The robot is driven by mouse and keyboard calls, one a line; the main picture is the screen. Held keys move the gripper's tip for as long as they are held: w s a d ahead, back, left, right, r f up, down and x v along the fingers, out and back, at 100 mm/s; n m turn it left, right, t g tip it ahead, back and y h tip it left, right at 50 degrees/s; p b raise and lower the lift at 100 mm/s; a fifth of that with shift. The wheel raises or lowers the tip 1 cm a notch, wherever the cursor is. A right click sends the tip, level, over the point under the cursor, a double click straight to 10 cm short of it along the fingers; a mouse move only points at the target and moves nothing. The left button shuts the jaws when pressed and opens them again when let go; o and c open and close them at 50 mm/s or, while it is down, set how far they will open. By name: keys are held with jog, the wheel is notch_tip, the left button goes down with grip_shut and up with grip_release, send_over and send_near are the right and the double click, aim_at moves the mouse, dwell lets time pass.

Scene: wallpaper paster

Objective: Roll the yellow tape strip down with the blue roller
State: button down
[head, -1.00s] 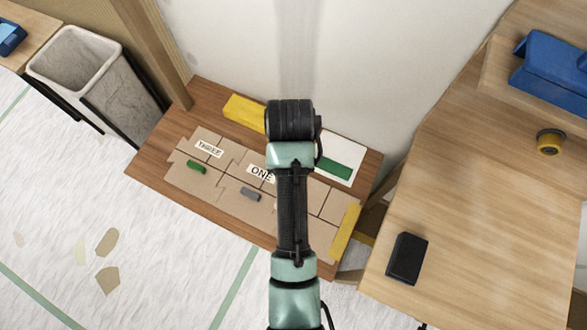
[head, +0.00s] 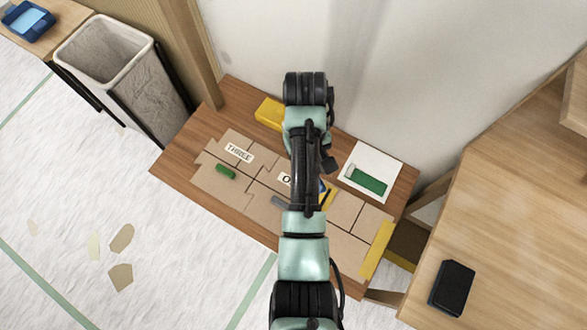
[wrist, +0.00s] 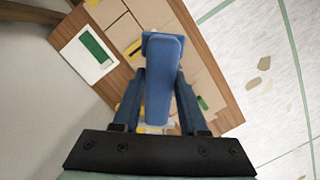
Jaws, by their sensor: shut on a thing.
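The blue roller (wrist: 163,80) is in my gripper (wrist: 161,76), whose two dark fingers close on both sides of its handle in the wrist view. The roller's far end is over the cardboard sheet. In the head view my arm hides most of the gripper; a bit of blue (head: 322,187) shows beside it. A short yellow strip (head: 329,199) lies on the cardboard right beside that blue; it also shows in the wrist view (wrist: 133,47). A longer yellow strip (head: 377,250) lies along the right end of the cardboard. I cannot tell whether the roller touches the sheet.
The cardboard sheet (head: 345,211) lies on a low wooden table (head: 178,152) against the wall. A white panel with a green patch (head: 357,168), a yellow block (head: 269,113) and a green piece (head: 226,171) are on the table. A bin (head: 112,50) stands left; a higher table (head: 520,210) stands right.

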jog(key=w+d+f+n+t+h+b, duration=0.3)
jog(key=d+f+n+t+b, duration=0.2)
jog(key=n, duration=0.8)
jog(key=w+d+f+n+t+h+b, duration=0.4)
jog(key=n+t+b, duration=0.4)
jog(key=n, duration=0.5)
notch_tip(320, 180, down, 3)
jog(key=shift+d+r+t, duration=0.15)
jog(key=shift+d+t, duration=0.35)
jog(key=shift+d, duration=0.35)
jog(key=shift+r, duration=0.1)
notch_tip(320, 180, down, 7)
jog(key=b, duration=0.5)
jog(key=shift+r, duration=0.2)
jog(key=shift+f, duration=1.4)
